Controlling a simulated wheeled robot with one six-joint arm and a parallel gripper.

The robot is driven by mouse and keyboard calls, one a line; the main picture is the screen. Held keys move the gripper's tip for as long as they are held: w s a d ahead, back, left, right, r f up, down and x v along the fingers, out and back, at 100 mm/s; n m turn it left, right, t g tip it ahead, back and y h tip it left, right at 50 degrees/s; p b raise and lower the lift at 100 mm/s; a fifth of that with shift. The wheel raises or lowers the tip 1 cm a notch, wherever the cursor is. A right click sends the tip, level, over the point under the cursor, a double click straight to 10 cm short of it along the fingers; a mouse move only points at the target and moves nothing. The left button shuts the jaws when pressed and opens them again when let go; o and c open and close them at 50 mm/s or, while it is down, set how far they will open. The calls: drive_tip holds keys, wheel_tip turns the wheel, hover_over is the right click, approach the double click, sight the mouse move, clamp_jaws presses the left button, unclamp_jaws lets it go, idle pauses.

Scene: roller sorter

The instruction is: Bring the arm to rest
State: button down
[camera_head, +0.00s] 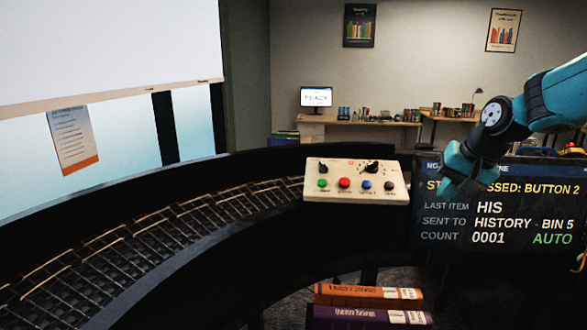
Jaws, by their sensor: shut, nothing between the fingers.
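My arm enters at the right edge, teal with dark joints, and bends downward. My gripper (447,193) hangs at its end in front of the left part of the dark display screen (500,255). It is shut and holds nothing. It is apart from the control box (355,197), which lies to its left. The screen reads last item HIS, sent to history, bin 5, count 0001, AUTO.
The control box carries several coloured buttons and dark knobs. A curved black roller track (130,240) fills the left. An orange book (368,295) lies on a purple one (368,317) at the bottom. Desks (365,122) with a monitor (316,96) stand far back.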

drive_tip(key=s+a+f+n+g+y+b, duration=0.15)
drive_tip(key=s+a+n, duration=0.25)
drive_tip(key=s+a, duration=0.45)
drive_tip(key=s+a+f+n+g+b, duration=0.1)
drive_tip(key=s+a+f+n+b, duration=0.1)
drive_tip(key=s+a, duration=0.4)
drive_tip(key=s+a+f+n+g+b, duration=0.2)
drive_tip(key=s+a+f+n, duration=0.2)
drive_tip(key=s, duration=1.1)
drive_tip(key=a+n, duration=0.2)
drive_tip(key=a, duration=0.1)
drive_tip(key=shift+s+a+f, duration=0.15)
drive_tip(key=shift+s, duration=0.15)
drive_tip(key=shift+y, duration=0.25)
